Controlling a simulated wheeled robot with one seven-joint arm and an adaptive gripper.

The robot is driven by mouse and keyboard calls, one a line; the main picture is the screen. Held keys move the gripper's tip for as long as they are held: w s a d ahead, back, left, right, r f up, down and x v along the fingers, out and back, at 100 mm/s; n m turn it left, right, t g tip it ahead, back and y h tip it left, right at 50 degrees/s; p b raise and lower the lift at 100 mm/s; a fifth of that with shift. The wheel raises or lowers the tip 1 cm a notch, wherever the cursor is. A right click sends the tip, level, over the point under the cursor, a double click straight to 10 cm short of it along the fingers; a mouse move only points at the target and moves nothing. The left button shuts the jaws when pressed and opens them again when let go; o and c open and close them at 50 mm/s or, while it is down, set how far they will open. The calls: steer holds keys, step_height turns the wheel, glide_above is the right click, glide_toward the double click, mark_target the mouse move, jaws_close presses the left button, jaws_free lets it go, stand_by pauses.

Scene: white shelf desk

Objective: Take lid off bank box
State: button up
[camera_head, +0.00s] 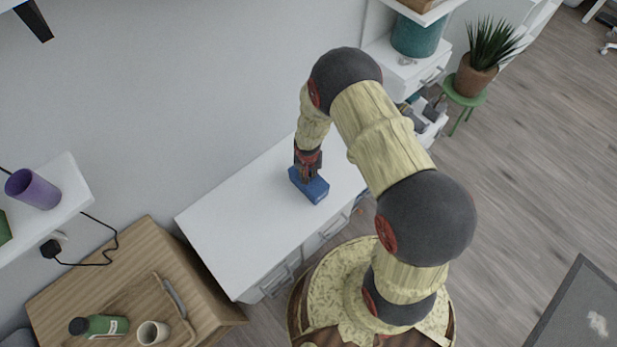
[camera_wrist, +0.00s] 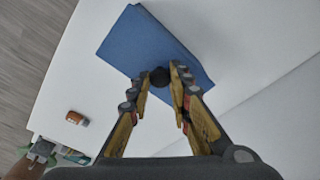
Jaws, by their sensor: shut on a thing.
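The bank box is a small blue box (camera_head: 318,191) on top of the white desk. In the wrist view the blue box (camera_wrist: 150,42) lies ahead of my fingers, with a round black knob (camera_wrist: 160,77) on its near part. My gripper (camera_head: 307,176) reaches down onto the box from above. In the wrist view my gripper (camera_wrist: 159,78) has its two fingertips on either side of the black knob, closed on it. The seam between lid and box body cannot be made out, so I cannot tell whether the lid is raised.
The white desk top (camera_head: 232,212) is mostly clear to the left of the box. A small orange-brown object (camera_wrist: 77,118) lies on the white surface. A wooden table (camera_head: 95,262) holds a tray with a green bottle (camera_head: 100,326) and a cup (camera_head: 152,334).

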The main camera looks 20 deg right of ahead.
mark_target(309, 173)
jaws_close()
steer(key=shift+r, duration=0.1)
steer(key=shift+r, duration=0.25)
step_height(309, 173, up, 3)
steer(key=shift+s+r+p, duration=0.1)
steer(key=shift+p, duration=0.95)
steer(key=s+a+r+p, duration=0.3)
steer(key=s+r, duration=0.6)
steer(key=s, duration=0.4)
steer(key=shift+s+a, duration=0.15)
steer(key=shift+s, duration=0.05)
